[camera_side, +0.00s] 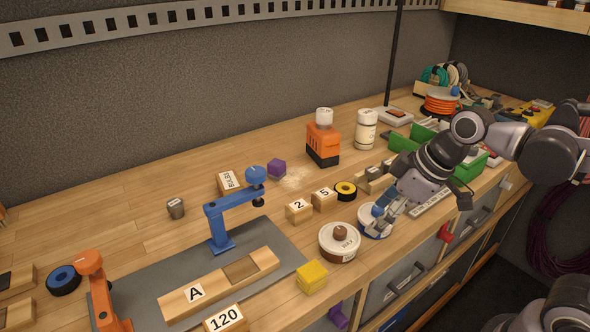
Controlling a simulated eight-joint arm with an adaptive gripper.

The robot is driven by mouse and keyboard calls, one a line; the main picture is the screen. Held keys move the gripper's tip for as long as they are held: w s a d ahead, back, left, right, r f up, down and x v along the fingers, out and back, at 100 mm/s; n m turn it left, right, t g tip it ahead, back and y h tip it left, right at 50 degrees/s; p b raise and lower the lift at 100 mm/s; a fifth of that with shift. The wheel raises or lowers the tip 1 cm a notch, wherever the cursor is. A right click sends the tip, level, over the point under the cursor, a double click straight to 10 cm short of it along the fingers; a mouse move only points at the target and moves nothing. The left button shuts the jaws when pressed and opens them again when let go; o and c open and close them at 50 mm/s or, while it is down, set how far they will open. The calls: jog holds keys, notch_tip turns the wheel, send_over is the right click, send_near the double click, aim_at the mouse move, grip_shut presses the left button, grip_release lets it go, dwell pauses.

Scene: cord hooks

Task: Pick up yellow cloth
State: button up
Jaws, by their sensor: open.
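The yellow cloth (311,277) looks like a small folded square stack. It lies on the wooden bench near its front edge, right of the wooden board marked A (218,285). My gripper (380,216) is open, up and to the right of the cloth and apart from it. It is over a round tin with blue on it (364,229), which it partly hides. I cannot tell whether the fingers touch that tin.
A round lidded tin (340,243) stands between my gripper and the cloth. Blocks marked 2 (299,210) and 5 (324,199) sit behind. A blue clamp (220,225) rises from the grey mat at left. Block 120 (226,320) is at the front.

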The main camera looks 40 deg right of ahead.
jog(key=w+a+r+n+g+y, duration=0.25)
jog(key=a+n+g, duration=0.25)
jog(key=a+n, duration=0.7)
send_over(312, 270)
jog(key=d, duration=0.2)
notch_tip(312, 270, down, 4)
jog(key=shift+w+f, duration=0.1)
jog(key=shift+x, duration=2.9)
jog(key=shift+d, duration=0.1)
jog(key=c, duration=1.2)
